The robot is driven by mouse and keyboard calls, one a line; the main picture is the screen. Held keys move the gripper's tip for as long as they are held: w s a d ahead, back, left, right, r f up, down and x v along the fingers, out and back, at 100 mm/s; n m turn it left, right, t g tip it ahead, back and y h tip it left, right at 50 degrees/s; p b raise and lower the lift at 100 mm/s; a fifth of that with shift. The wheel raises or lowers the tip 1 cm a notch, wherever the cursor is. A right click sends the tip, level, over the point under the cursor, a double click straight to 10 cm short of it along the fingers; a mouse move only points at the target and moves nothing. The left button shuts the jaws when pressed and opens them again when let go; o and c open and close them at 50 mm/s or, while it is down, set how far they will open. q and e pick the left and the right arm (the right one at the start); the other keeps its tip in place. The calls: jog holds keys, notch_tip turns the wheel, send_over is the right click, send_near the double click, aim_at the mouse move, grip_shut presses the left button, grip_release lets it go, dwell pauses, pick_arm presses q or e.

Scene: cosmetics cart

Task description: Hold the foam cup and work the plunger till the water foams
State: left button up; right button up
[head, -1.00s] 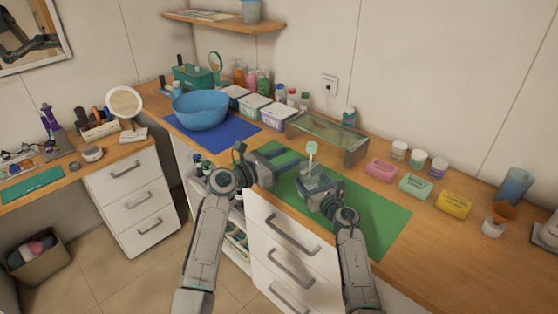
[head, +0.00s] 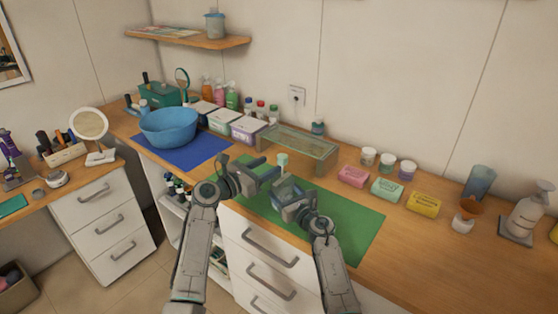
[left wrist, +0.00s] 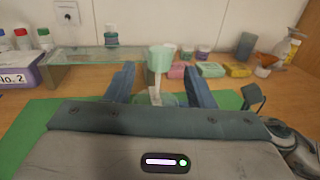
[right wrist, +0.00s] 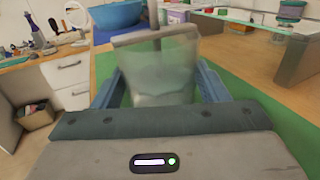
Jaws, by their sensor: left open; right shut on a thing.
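The translucent foam cup (right wrist: 165,75) stands upright between my right gripper's fingers (right wrist: 162,85) in the right wrist view, with cloudy pale content low inside and a flat lid on top. My right gripper (head: 286,190) is shut on the cup over the green mat. A thin plunger rod rises from the lid to a mint-green knob (head: 283,159). My left gripper (head: 268,170) is open, just left of the plunger in the head view. In the left wrist view the knob (left wrist: 161,58) shows above and between its open fingers, apart from both. My grippers hide part of the cup.
The green mat (head: 345,225) lies under both grippers. A glass-topped stand (head: 298,142) is behind the cup. A blue bowl (head: 168,127) is at the left. Soap boxes, including a yellow one (head: 423,203), and small jars stand to the right.

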aim_at(282, 158)
pick_arm(q)
jog(key=x, duration=0.6)
jog(key=shift+w+d, duration=0.15)
jog(key=shift+d, duration=0.1)
